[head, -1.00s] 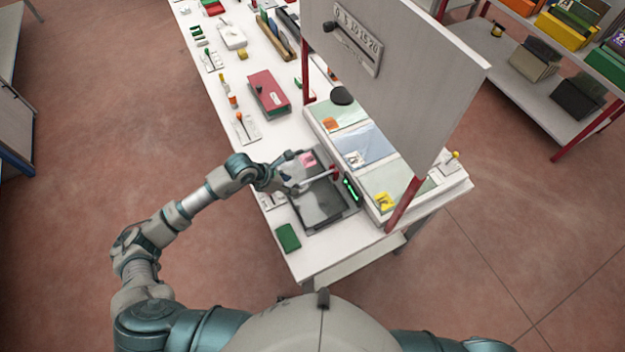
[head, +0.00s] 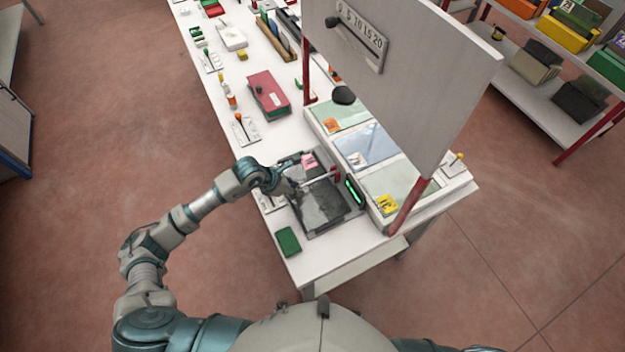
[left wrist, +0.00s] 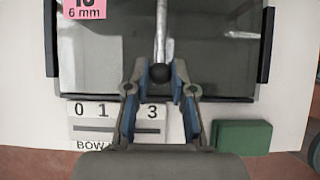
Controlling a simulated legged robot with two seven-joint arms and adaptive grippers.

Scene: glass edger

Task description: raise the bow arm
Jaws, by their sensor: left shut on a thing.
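The bow arm is a thin pale rod (head: 320,179) with a black ball knob at its end. It reaches over the dark glass tray (head: 322,218) from a red pivot on the tray's right side. My left gripper (head: 293,188) is at the rod's left end. In the left wrist view, my left gripper's fingers (left wrist: 160,82) are closed around the black knob (left wrist: 160,72), with the rod (left wrist: 161,35) running away from it. A white scale plate (left wrist: 118,125) with 0, 1, 3 and the letters BOW is partly hidden behind the fingers. My right gripper is not in view.
A lit green strip (head: 355,192) is at the tray's right side. A pink note (head: 309,160) lies at its far edge, and a green block (head: 288,241) is nearer me. A tall grey panel (head: 410,85) stands over the right side of the bench.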

